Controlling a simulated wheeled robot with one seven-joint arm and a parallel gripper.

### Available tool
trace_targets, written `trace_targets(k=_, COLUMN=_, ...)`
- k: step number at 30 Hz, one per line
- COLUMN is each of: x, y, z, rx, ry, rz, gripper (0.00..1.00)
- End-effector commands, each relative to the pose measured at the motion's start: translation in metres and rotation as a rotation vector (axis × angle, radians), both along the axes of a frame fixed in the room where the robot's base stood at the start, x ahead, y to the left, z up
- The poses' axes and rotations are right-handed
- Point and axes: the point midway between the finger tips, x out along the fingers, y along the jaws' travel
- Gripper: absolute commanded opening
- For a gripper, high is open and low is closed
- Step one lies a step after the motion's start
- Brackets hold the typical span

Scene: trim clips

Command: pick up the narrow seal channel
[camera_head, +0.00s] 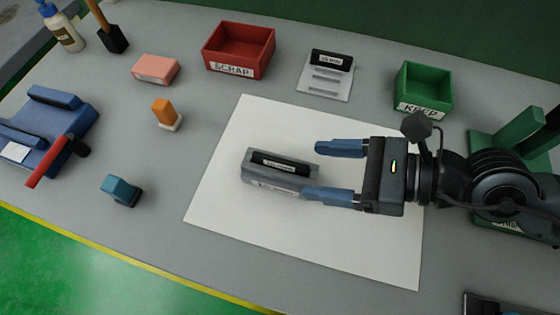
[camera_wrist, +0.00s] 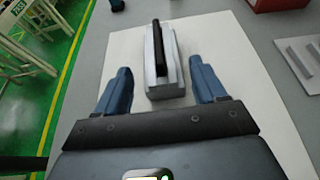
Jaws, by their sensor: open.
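A grey block (camera_head: 262,176) lies on the white sheet, with a black labelled strip (camera_head: 280,163) along its top. The block (camera_wrist: 164,88) and strip (camera_wrist: 159,48) also show in the wrist view. A second black labelled piece (camera_head: 332,59) sits on a pale slotted plate (camera_head: 323,84) at the back. The labels are too small to read, so I cannot tell which piece is the narrow seal channel. My gripper (camera_head: 313,170) is open and empty, its blue fingers at the block's near end. In the wrist view, the fingers (camera_wrist: 160,68) stand on either side, apart from the block.
A red SCRAP bin (camera_head: 238,66) and a green KEEP bin (camera_head: 422,95) stand at the back. A pink block (camera_head: 155,69), an orange-topped piece (camera_head: 164,112), a teal piece (camera_head: 121,190) and a blue fixture with a red handle (camera_head: 50,158) lie left. The white sheet (camera_head: 340,245) is clear around the block.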

Motion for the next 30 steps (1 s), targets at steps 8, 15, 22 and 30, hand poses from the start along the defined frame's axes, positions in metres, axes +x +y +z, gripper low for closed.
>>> trace_targets(k=8, x=0.011, y=0.032, z=-0.01, rx=0.002, ry=0.0, rz=0.003, gripper=0.7)
trace_targets(k=15, x=0.017, y=0.045, z=-0.019, rx=-0.001, ry=-0.001, rz=-0.001, gripper=0.7)
trace_targets(k=22, x=0.017, y=0.045, z=-0.019, rx=-0.001, ry=-0.001, rz=-0.001, gripper=0.65)
trace_targets(k=30, x=0.017, y=0.045, z=-0.019, rx=-0.001, ry=-0.001, rz=-0.001, gripper=0.4)
